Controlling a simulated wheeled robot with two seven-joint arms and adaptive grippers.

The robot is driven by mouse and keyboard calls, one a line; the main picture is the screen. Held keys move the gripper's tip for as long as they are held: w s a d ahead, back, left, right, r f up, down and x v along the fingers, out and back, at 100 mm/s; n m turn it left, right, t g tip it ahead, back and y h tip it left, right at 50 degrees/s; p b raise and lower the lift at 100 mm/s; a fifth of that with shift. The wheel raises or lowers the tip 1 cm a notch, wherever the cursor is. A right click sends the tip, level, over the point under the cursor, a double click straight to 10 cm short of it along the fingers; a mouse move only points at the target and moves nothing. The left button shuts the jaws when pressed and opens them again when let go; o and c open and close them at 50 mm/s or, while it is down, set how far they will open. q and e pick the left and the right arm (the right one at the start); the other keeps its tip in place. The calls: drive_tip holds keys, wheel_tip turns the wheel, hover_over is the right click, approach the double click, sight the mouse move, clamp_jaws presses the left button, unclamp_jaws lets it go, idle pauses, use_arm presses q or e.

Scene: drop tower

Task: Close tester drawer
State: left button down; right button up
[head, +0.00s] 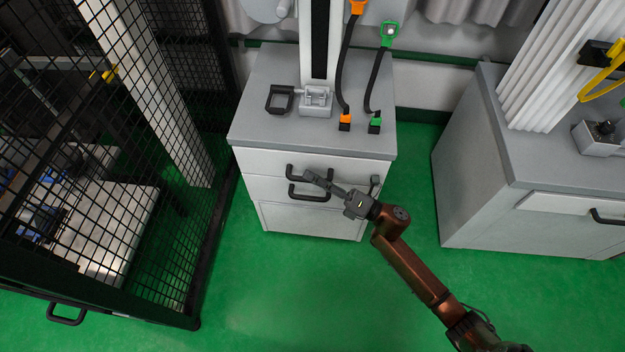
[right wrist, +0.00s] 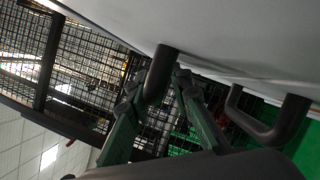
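The tester cabinet (head: 315,218) stands in the middle of the head view, with a pale top drawer front (head: 265,162). Its dark top handle (head: 291,171) shows just above a second dark handle (head: 293,190). The top drawer looks nearly flush; a small gap is hard to judge. My right gripper (head: 314,180) is at the handles. In the right wrist view its fingers (right wrist: 160,88) stand apart on either side of one dark handle (right wrist: 164,65), with a gap beside it; a firm grip does not show. Another handle (right wrist: 268,130) is to the right. My left gripper is not in view.
The tester (head: 316,103) and orange and green plugs sit on the cabinet top (head: 265,75). A black mesh fence (head: 195,235) stands to the left. Another cabinet (head: 480,190) stands to the right. Green floor (head: 270,290) in front is clear.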

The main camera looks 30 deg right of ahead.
drive_tip(key=shift+o, duration=1.1)
drive_tip(key=shift+a, duration=0.1)
drive_tip(key=shift+s, duration=0.1)
drive_tip(key=v, duration=1.2)
drive_tip(key=shift+f, duration=0.15)
